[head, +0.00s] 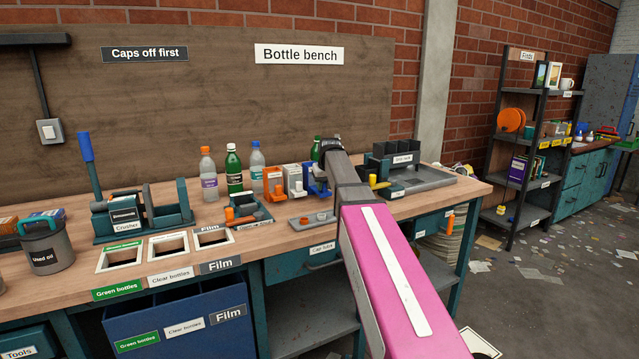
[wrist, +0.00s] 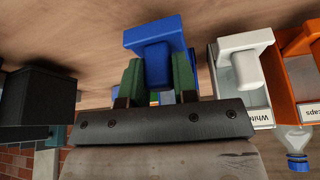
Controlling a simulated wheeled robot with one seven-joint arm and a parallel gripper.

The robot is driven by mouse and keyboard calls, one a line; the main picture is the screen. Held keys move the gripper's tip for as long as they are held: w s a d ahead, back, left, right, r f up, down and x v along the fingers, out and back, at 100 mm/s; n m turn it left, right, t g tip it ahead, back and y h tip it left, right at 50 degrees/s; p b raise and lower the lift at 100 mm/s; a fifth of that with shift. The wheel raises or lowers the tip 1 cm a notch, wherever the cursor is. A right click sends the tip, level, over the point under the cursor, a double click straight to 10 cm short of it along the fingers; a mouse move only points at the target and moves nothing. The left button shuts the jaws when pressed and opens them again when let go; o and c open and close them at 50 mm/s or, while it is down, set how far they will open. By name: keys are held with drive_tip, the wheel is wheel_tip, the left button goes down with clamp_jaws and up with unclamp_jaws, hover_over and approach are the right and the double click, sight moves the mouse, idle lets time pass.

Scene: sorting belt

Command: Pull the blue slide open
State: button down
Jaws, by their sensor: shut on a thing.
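The blue slide (wrist: 155,38) shows in the wrist view with its knob between the two green fingers of my gripper (wrist: 157,72). The gripper is shut on the knob. In the head view the blue unit (head: 314,182) stands at the right end of a row of small dispensers, and my arm hides part of it. How far the slide is drawn out cannot be told from these views.
A white dispenser (head: 294,180) and an orange one (head: 273,184) stand close beside the blue one. Several bottles stand behind, including a green one (head: 234,168). A grey tray (head: 312,220) lies in front. A dark rack (head: 396,160) is to the right.

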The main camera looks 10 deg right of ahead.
drive_tip(key=shift+s+d, duration=0.25)
drive_tip(key=shift+s, duration=0.5)
drive_tip(key=c, duration=1.2)
unclamp_jaws()
drive_tip(key=shift+o, duration=0.2)
drive_tip(key=shift+r, duration=0.1)
drive_tip(key=v, duration=1)
drive_tip(key=shift+s+r, duration=0.25)
